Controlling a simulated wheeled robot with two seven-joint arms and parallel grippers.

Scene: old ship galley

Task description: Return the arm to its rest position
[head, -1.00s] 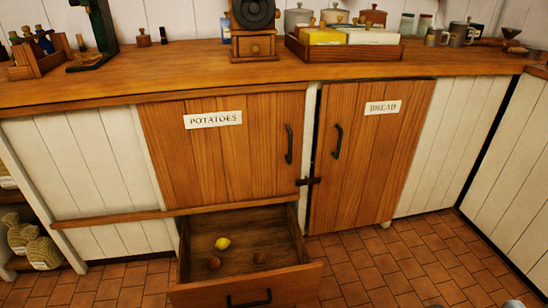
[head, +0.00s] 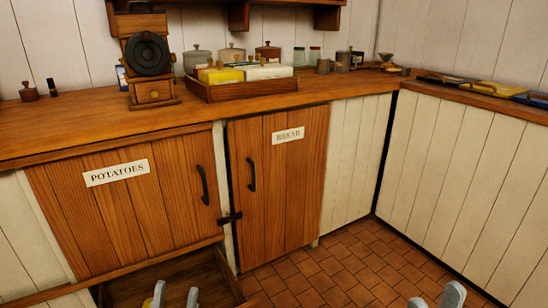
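My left gripper (head: 175,295) shows at the bottom edge, in front of the open drawer (head: 215,272). Its two grey fingertips are apart, with nothing visible between them. My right gripper (head: 436,298) shows at the bottom right, over the tiled floor. Its fingertips are also apart with nothing between them. Both arms are below the picture edge. The drawer is cut off by the bottom edge. A small yellow patch shows beside the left fingers; I cannot tell whether it is the yellow fruit in the drawer.
The potatoes door (head: 120,205) and the bread door (head: 278,185) are shut. The wooden counter (head: 90,120) holds a grinder (head: 147,55), a wooden tray (head: 240,88) and canisters. A side counter (head: 480,100) runs along the right. The tiled floor (head: 345,265) is clear.

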